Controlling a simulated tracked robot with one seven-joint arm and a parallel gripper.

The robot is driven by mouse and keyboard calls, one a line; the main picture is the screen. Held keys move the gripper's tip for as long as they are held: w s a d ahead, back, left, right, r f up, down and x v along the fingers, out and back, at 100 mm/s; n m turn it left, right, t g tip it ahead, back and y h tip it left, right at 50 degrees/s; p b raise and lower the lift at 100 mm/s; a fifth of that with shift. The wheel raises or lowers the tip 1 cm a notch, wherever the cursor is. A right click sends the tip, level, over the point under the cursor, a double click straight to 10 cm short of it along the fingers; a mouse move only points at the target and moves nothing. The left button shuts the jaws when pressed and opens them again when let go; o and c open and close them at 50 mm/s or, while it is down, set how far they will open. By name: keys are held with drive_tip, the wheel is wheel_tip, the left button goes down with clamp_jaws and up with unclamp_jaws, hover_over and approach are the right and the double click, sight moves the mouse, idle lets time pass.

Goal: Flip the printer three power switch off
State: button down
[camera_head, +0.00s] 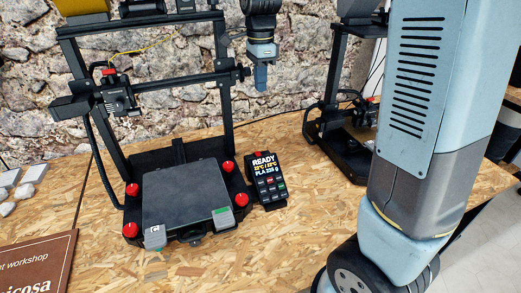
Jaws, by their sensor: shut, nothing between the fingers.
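A black open-frame 3D printer (224,110) stands on the wooden bench. Its dark square bed (185,190) has red knobs at the corners. A small control panel (267,180) beside the bed reads READY and has several small buttons. No printer number is legible, and I cannot make out a power switch. My gripper (261,80) is shut and empty, pointing down near the printer's right upright, above the control panel. A second black printer (335,130) stands to the right, partly hidden by my arm.
The chipboard bench (110,260) is clear in front of the printer. A brown sign (40,265) lies at the lower left, and pale pieces (22,182) lie at the left edge. A rough stone wall (285,60) rises behind. The bench edge and floor are at the right.

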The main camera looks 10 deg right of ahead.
sight(258, 155)
wheel_tip(258, 155, down, 24)
drive_tip(key=shift+s, duration=0.1)
idle(1.0)
drive_tip(key=shift+s+f, duration=0.1)
drive_tip(key=shift+f, duration=0.05)
idle(0.4)
drive_tip(key=shift+w+a+r, duration=0.1)
drive_tip(key=shift+w+r, duration=0.25)
drive_tip(key=shift+w, duration=0.45)
